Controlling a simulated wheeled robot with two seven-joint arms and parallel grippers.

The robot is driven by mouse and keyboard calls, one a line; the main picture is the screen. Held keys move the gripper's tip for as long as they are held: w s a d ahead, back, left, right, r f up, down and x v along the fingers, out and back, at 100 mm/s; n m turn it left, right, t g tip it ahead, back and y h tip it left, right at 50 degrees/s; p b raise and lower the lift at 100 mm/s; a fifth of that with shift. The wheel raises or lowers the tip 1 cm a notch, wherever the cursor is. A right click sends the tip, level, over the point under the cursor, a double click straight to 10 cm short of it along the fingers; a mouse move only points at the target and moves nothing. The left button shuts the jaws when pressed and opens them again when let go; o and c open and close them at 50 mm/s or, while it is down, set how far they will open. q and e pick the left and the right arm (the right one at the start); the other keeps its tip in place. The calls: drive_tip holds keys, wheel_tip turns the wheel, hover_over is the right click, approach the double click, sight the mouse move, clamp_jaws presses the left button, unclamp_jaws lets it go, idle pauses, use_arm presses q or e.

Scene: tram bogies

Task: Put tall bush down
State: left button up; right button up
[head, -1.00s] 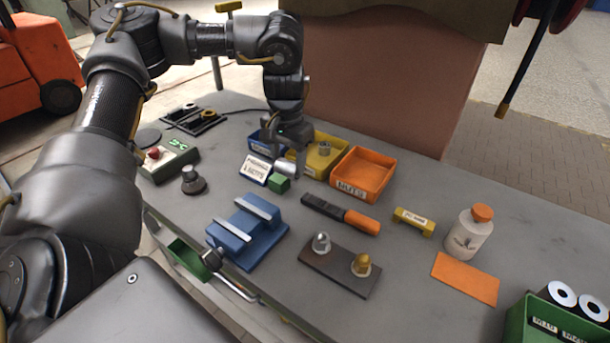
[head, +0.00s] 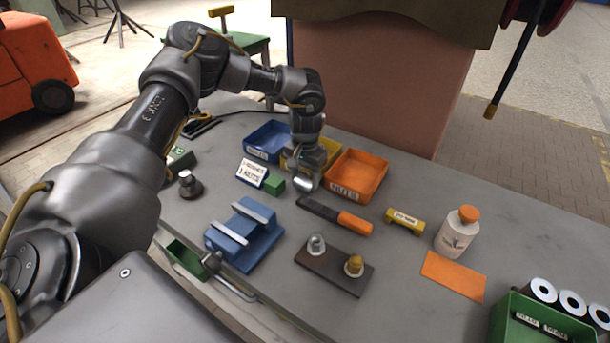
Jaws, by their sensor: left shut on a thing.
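My left gripper (head: 305,169) points down in front of the small bins and is shut on a short silver cylinder, the tall bush (head: 304,184). The bush shows just below the fingers; its upper part is hidden by them. I cannot tell whether it touches the bench. The yellow bin (head: 330,147) stands behind the gripper and is partly covered by it. The blue bin (head: 268,137) is to its left, and the orange bin (head: 357,172) is to its right. My right gripper is not in view.
A green block (head: 274,184) and a white label card (head: 252,173) stand left of the bush. A blue vise (head: 243,235), an orange-handled tool (head: 336,215) and a dark plate (head: 333,270) with two domed pieces lie nearer. The bottle (head: 457,232) stands right.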

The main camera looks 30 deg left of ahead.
sight(305, 180)
use_arm(q)
drive_tip(key=shift+f, duration=0.1)
drive_tip(key=o, duration=1.2)
drive_tip(key=shift+f, duration=0.1)
wheel_tip(305, 180, up, 12)
drive_tip(key=b, duration=0.2)
